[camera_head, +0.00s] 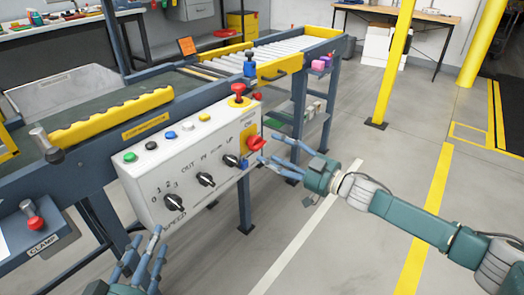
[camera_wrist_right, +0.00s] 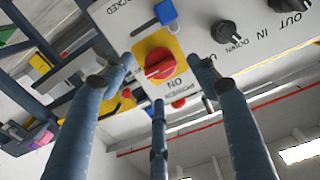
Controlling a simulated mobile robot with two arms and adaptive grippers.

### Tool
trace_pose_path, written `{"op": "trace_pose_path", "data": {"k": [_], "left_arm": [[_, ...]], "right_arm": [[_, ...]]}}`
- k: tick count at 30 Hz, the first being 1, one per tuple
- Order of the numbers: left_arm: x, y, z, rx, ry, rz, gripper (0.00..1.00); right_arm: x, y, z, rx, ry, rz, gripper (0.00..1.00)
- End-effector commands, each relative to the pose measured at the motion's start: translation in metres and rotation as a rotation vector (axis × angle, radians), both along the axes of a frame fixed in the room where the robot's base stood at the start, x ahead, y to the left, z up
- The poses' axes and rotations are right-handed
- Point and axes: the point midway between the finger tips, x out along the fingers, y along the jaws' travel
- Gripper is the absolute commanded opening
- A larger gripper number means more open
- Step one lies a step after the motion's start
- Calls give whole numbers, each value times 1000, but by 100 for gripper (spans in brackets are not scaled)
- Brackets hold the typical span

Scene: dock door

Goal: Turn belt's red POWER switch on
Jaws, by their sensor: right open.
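The red POWER switch (camera_head: 256,143) sits on a yellow plate (camera_head: 249,131) at the right end of the white control box (camera_head: 190,160). In the right wrist view, the red switch (camera_wrist_right: 159,67) and its yellow plate (camera_wrist_right: 154,47) show upside down, with "POWER" and "ON" lettering close by. My right gripper (camera_head: 271,150) is open, its fingers just to the right of the switch. In the right wrist view, the fingers (camera_wrist_right: 163,75) spread around the switch with visible gaps. My left gripper (camera_head: 145,250) is open and empty below the box's left end.
Black knobs (camera_head: 205,179) line the box's front, with coloured buttons (camera_head: 151,145) and a red mushroom button (camera_head: 238,89) on top. A blue piece (camera_wrist_right: 166,12) is beside the switch. The conveyor (camera_head: 100,110) lies behind; open floor (camera_head: 320,225) is to the right.

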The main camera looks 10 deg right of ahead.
Motion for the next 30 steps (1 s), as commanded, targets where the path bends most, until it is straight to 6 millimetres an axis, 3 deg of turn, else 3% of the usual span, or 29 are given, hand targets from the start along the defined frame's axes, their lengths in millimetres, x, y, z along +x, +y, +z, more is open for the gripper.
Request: {"op": "trace_pose_path", "data": {"k": [3,10,22,28,30], "left_arm": [[5,-5,21,-25,-98,-7,40],[6,-9,52,-58,-226,-15,40],[6,-10,60,-67,-259,-17,40],[6,-10,60,-66,-258,-17,40],[6,-10,60,-67,-259,-16,40]], "right_arm": [[17,13,0,1,-3,0,59],[35,26,-1,0,0,-1,59],[39,29,-1,-1,1,-2,59],[39,29,-1,-1,1,-1,19],[38,29,-1,-1,2,-1,14]]}}
